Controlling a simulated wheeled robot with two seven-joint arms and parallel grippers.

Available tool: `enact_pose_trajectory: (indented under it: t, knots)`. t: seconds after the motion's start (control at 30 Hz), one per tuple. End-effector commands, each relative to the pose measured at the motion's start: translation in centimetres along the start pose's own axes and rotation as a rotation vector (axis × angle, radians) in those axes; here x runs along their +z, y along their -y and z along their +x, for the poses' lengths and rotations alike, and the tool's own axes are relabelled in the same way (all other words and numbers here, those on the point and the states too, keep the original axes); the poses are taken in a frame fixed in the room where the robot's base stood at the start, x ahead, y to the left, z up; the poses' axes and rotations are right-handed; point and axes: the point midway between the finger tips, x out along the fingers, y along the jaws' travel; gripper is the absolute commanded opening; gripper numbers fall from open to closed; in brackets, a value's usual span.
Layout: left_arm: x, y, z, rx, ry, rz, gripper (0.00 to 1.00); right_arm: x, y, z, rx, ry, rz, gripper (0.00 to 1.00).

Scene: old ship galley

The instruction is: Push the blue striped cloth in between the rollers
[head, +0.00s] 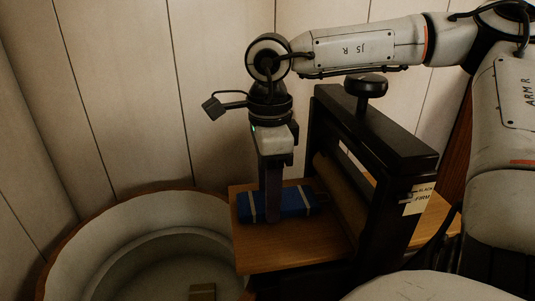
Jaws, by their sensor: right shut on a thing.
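The blue striped cloth (293,202) lies folded on the wooden feed board (270,256), left of the rollers. It is blue with pale stripes. My right gripper (273,215) points straight down and is shut on the cloth. Its fingers hide the middle of the cloth. The rollers (342,200) sit inside a dark upright frame (385,140) with a black knob (366,86) on top. The cloth's right end is close to the rollers; a gap between them cannot be judged exactly. My left gripper is not in view.
A large round wooden tub (110,232) stands at the lower left beside the board, with a small block (202,291) inside. A pale label (418,200) hangs on the frame's right side. A plank wall (140,90) closes off the back.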

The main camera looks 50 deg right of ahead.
Motion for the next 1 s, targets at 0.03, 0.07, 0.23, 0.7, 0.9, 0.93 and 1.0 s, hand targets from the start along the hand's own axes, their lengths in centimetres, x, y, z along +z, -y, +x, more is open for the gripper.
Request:
enact_pose_trajectory:
  t: [0.03,0.07,0.23,0.7,0.9,0.93,1.0]
  knots:
    - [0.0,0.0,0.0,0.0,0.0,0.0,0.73,-0.1,0.0,0.0,0.0,0.001,0.0,0.29]
    - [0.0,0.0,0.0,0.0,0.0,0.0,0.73,-0.2,0.0,0.0,0.0,0.001,0.0,0.29]
    - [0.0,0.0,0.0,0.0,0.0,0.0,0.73,-0.7,0.0,-0.1,0.0,0.0,0.0,0.29]
    - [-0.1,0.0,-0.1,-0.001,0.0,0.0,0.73,-1.9,0.0,0.0,-0.001,-0.005,-0.001,0.29]
    - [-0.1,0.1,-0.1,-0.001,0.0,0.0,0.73,-2.4,0.0,-0.1,-0.001,-0.003,0.0,0.29]
    - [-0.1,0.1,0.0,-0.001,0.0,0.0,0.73,-2.5,0.0,-0.1,-0.001,-0.003,0.001,0.29]
    - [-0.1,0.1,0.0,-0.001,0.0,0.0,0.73,-2.7,0.0,0.0,0.0,-0.003,0.001,0.29]
